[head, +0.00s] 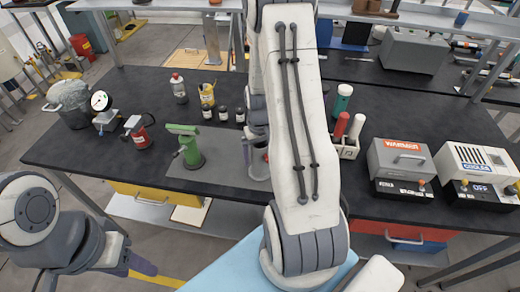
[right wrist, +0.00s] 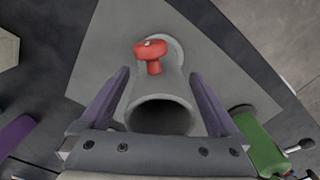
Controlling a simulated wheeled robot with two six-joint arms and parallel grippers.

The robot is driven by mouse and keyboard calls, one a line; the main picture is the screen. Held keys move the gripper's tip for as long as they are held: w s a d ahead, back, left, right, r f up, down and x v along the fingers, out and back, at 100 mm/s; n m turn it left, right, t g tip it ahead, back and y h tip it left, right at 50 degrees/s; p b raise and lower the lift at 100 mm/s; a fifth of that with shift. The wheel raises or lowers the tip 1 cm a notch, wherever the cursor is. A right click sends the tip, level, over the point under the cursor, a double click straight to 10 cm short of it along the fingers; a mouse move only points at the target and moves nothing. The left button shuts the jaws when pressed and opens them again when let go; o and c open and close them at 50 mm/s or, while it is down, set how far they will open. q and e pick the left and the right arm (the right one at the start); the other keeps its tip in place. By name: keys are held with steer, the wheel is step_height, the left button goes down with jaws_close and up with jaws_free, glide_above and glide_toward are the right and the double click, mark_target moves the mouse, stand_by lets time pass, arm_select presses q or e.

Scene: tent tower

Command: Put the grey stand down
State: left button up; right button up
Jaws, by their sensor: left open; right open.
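The grey stand (right wrist: 160,101) is a hollow grey tube with a red knob (right wrist: 151,54) on its far side. It shows in the right wrist view on the grey mat (right wrist: 98,72), its open end facing the camera. My right gripper (right wrist: 160,95) is open, with one purple finger on each side of the stand. Whether the fingers touch it I cannot tell. In the head view the stand (head: 259,162) is mostly hidden behind my right arm. My left gripper (head: 141,263) is open and empty at the lower left, off the table, with only part of it showing.
A green stand (head: 190,150) stands left of the grey stand on the mat. The table's front left is clear.

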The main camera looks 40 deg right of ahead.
steer(key=shift+r, duration=0.4)
step_height(320, 180, up, 11)
steer(key=b, duration=0.2)
steer(key=s+a+r+n, duration=0.2)
steer(key=a+n, duration=0.1)
steer(key=a, duration=0.8)
steer(key=s+a+r+n, duration=0.2)
steer(key=a+n, duration=0.1)
steer(key=a, duration=0.7)
steer(key=s+a+n+y, duration=0.1)
steer(key=s+a+n, duration=0.4)
steer(key=s+a, duration=0.5)
steer(key=s, duration=0.2)
steer(key=shift+s+r, duration=0.3)
steer(key=shift+r, duration=0.1)
